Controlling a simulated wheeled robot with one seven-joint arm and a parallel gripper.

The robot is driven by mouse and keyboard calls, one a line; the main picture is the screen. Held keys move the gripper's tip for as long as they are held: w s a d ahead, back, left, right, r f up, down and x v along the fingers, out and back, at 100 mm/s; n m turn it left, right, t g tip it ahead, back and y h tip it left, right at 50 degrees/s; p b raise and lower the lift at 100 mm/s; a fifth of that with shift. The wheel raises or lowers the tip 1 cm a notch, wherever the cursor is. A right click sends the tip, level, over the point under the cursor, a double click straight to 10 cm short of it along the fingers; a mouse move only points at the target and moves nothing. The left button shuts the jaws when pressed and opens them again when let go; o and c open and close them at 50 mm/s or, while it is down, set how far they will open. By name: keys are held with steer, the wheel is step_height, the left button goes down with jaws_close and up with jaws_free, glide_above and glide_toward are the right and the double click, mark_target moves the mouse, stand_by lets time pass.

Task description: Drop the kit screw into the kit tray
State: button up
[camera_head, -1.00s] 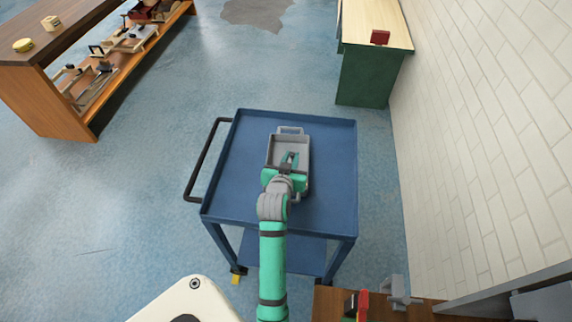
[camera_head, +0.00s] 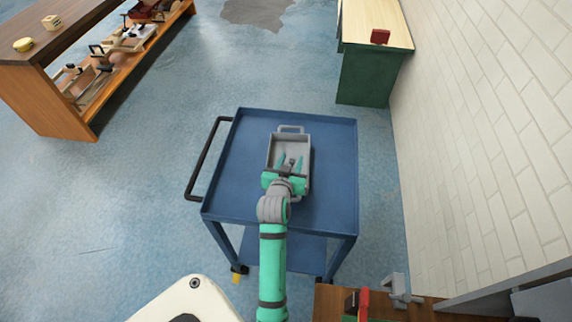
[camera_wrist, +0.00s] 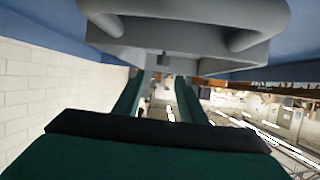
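The kit tray (camera_head: 289,143), a grey open box with a handle at its far end, sits on the blue cart top. My gripper (camera_head: 290,159) is over the tray's near half with its two green fingers spread apart. A small dark grey piece, likely the kit screw (camera_head: 291,163), shows between the fingers. I cannot tell whether it rests on the tray floor. In the wrist view the grey tray (camera_wrist: 190,35) fills the top, and a small grey piece shows between my open fingers. The tray's near end is partly hidden by my gripper.
The blue cart (camera_head: 235,175) has raised edges and a black push handle (camera_head: 207,160) on its left. A green cabinet (camera_head: 375,75) stands behind right, by the white brick wall (camera_head: 480,110). A wooden shelf unit (camera_head: 60,95) is far left. The cart top around the tray is clear.

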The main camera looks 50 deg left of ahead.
steer(key=v, duration=1)
steer(key=shift+s+d+r, duration=0.15)
steer(key=shift+s+d, duration=0.05)
steer(key=shift+s, duration=0.05)
